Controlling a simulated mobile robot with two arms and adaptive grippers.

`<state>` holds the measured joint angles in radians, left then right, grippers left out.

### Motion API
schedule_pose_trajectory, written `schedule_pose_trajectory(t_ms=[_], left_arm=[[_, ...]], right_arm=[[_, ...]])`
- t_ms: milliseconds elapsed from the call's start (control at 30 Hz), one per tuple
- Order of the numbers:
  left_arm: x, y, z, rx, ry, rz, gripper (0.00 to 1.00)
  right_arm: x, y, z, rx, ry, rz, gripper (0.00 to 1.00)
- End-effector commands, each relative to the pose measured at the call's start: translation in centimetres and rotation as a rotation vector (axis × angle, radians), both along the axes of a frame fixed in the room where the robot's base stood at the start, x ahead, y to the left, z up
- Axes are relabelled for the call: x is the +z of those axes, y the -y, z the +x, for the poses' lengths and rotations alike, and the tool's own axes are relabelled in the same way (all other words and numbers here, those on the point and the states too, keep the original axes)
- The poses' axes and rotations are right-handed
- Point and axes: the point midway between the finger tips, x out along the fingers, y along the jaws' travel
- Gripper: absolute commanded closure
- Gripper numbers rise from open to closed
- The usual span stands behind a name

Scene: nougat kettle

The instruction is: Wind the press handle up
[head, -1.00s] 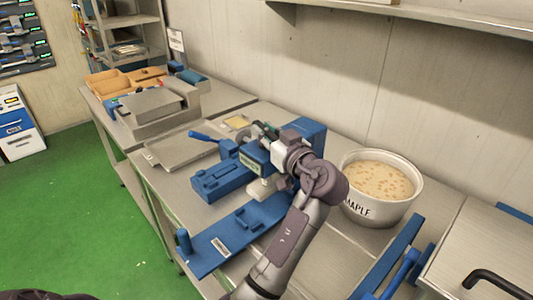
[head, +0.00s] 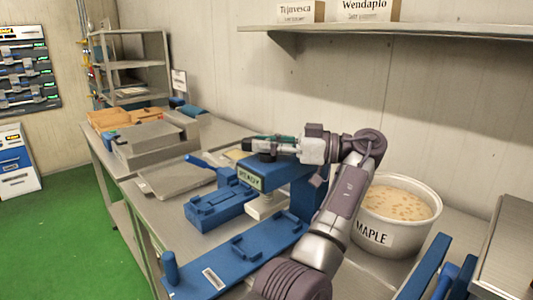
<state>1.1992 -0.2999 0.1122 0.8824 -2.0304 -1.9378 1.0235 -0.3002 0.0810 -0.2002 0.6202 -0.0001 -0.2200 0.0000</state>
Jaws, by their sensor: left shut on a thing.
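The press is a blue frame (head: 307,197) on the worktable, with a green sign reading READY (head: 250,178) on its front. A pale plunger (head: 262,205) shows below its head. My left gripper (head: 258,146) lies level across the top of the press, pointing left. It is shut on the press handle, which it mostly hides. A blue mould block (head: 220,207) with a lever sits left of the plunger, and a long blue base plate (head: 235,250) lies in front. My right gripper is not in view.
A white pot labelled MAPLE (head: 395,239), filled with a pale nutty mass, stands close right of my arm. A grey flat plate (head: 178,180) and wooden trays (head: 115,119) lie further left. A wall shelf (head: 400,30) runs above; free room is over the table's left part.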

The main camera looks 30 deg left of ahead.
Motion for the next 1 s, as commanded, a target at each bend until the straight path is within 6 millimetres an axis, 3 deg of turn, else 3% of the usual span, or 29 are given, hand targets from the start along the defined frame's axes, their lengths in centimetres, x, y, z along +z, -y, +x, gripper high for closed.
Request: schedule_pose_trajectory(t_ms=[300, 833, 867, 1000], left_arm=[[-0.05, 0.01, -0.04, 0.097, -0.001, -0.001, 1.0], [0.0, -0.04, -0.08, 0.117, 0.002, -0.001, 1.0], [0.0, -0.04, -0.08, 0.117, 0.002, -0.001, 0.76], [0.0, -0.04, -0.07, 0.116, 0.002, -0.001, 0.52]], right_arm=[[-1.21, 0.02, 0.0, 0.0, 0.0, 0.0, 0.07], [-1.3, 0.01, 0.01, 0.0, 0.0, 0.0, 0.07], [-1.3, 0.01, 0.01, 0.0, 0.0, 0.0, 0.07], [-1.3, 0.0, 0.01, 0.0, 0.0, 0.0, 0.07]])
